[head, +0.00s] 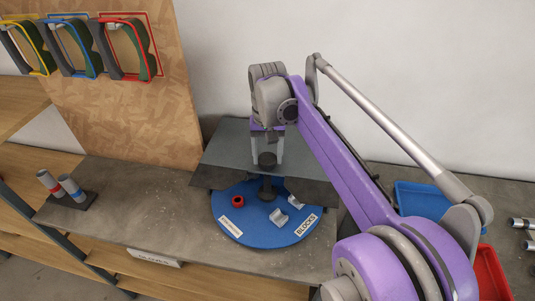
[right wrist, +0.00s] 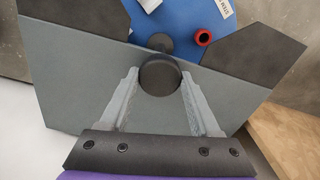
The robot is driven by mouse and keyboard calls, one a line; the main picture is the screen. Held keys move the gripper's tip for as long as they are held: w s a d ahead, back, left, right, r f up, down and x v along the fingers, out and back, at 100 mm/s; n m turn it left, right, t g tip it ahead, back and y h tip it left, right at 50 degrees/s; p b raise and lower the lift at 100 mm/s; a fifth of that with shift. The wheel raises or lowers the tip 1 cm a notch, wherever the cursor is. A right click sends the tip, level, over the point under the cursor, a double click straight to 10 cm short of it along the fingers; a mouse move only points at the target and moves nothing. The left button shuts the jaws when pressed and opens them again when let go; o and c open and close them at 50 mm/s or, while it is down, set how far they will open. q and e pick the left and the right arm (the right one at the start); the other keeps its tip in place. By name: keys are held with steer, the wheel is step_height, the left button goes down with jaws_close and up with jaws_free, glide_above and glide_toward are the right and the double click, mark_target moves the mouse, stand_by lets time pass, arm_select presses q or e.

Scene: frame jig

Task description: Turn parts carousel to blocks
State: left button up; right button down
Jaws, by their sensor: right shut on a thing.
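The parts carousel is a blue disc (head: 262,238) on the grey bench, its back half hidden under a dark grey cover (head: 225,153). A white label reading BLOCKS (head: 307,225) faces the front right of the disc. Another white label (head: 230,228), too small to read, is at the front left. A red ring (head: 237,201) and two light grey pieces (head: 279,216) lie on the exposed part. My right gripper (head: 267,158) points down and is shut on a round dark knob (right wrist: 160,75) above the cover. My left gripper is not in view.
A small rack (head: 70,200) with two banded grey cylinders stands on the bench at left. A chipboard panel (head: 125,95) behind holds yellow, blue and red framed items. Blue (head: 420,199) and red bins sit at right, partly behind my right arm.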

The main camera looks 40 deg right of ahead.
steer(key=shift+m, duration=5.7)
steer(key=shift+c, duration=0.5)
jaws_free()
steer(key=shift+r, duration=0.1)
step_height(320, 180, up, 11)
steer(key=p, duration=0.1)
steer(key=shift+f, duration=0.2)
